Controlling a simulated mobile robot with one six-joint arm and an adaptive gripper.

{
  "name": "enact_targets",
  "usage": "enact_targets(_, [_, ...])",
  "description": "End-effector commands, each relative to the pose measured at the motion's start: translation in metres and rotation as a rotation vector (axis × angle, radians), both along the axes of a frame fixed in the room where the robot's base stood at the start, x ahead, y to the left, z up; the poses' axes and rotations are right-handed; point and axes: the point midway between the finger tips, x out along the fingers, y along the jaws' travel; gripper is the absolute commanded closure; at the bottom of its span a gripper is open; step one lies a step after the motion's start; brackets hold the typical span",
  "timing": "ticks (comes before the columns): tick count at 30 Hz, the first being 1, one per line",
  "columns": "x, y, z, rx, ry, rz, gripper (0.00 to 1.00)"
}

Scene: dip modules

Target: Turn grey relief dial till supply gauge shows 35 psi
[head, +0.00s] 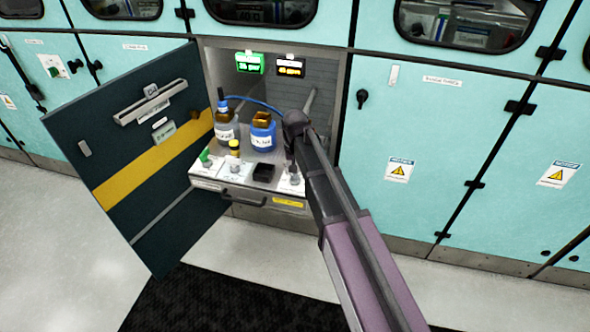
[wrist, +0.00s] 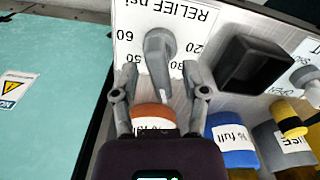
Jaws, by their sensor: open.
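The grey relief dial (wrist: 159,48) sits on a white plate marked "RELIEF psi", upside down in the wrist view, with 20, 30, 50 and 60 legible. Its grip bar points down the picture. My gripper (wrist: 158,82) is open, with one finger on each side of the bar's lower end; contact is unclear. In the head view the dial (head: 294,179) is at the drawer's right front, and my arm hides most of the gripper. A green-lit display (head: 250,62) and an amber display (head: 290,66) hang above; their readings and which is supply are too small to tell.
A black box (wrist: 250,62) stands beside the dial. An orange-capped bottle (wrist: 153,118) is close to the gripper; a blue-banded bottle (head: 263,135) and another bottle (head: 227,128) stand on the drawer. The cabinet door (head: 130,160) is open at left.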

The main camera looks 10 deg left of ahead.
Motion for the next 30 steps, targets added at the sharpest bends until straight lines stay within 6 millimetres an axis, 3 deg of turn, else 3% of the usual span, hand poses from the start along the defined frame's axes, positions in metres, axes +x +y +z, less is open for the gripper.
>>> enact_targets(11, [0.000, 0.000, 0.000, 0.000, 0.000, -0.244, 0.43])
enact_targets(30, [0.000, 0.000, 0.058, 0.000, 0.000, -0.253, 0.43])
